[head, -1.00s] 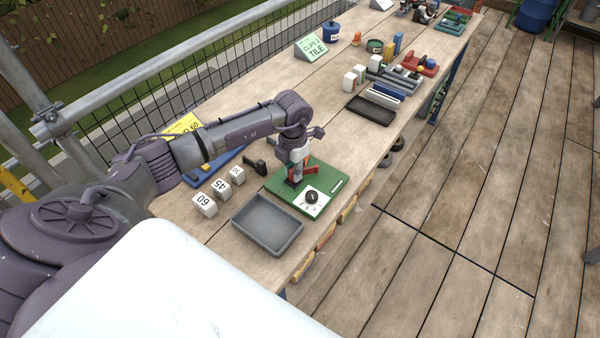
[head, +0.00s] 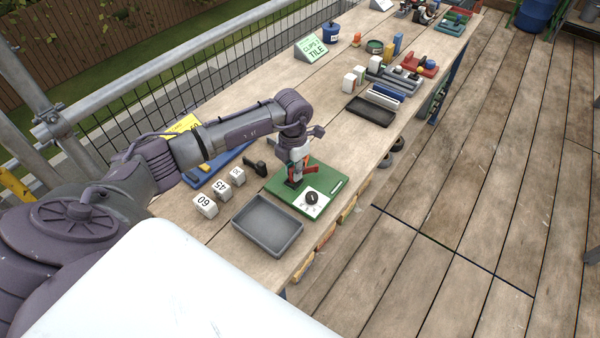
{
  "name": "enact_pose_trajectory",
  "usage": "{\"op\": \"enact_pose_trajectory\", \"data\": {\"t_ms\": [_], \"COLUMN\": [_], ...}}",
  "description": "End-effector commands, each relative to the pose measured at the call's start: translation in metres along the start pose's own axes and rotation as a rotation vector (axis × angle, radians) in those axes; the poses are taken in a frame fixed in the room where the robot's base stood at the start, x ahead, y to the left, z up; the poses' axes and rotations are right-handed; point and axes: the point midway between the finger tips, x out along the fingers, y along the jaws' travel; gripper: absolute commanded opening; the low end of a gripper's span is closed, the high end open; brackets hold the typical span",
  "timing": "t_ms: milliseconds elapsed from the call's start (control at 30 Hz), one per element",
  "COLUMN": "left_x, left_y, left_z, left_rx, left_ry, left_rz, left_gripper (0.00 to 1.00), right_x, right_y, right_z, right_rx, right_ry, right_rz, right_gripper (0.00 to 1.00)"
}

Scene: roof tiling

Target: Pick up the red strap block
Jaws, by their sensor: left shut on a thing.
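The red strap block (head: 311,169) shows as a small red piece at my left gripper (head: 296,180), above the green board (head: 328,174). My left gripper points down over the board's left part and is shut on the red block. The arm and fingers hide part of the block, and I cannot tell whether it still touches the board. A white dial plate with a black knob (head: 312,198) is on the board's front corner. My right gripper is not in view.
An empty grey tray (head: 268,225) lies in front of the board. White number blocks (head: 206,204) and a black clamp-like piece (head: 256,168) stand to the left. A black tray (head: 371,110) lies farther back. Bare tabletop lies between it and the board.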

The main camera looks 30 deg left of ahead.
Motion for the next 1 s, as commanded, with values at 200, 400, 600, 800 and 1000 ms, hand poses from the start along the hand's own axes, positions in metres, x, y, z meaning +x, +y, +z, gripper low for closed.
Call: {"op": "enact_pose_trajectory", "data": {"t_ms": [200, 400, 600, 800, 1000], "left_x": [-0.014, -0.024, -0.033, -0.037, -0.037], "left_y": [0.0, 0.0, 0.0, 0.0, 0.0], "left_z": [0.0, 0.0, 0.0, 0.0, 0.0], "left_rx": [0.0, 0.0, 0.001, 0.001, 0.001], "left_ry": [0.0, 0.0, 0.0, 0.0, 0.0], "left_rz": [0.001, 0.0, -0.001, -0.001, -0.001], "left_gripper": [0.0, 0.0, 0.0, 0.0, 0.0], "right_x": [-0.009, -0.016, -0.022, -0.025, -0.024], "right_y": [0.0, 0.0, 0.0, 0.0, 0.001], "right_z": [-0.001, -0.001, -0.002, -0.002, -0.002], "right_rx": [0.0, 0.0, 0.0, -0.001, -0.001], "right_ry": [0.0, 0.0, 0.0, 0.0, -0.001], "right_rz": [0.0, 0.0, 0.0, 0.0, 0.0], "right_gripper": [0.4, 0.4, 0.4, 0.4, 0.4]}}
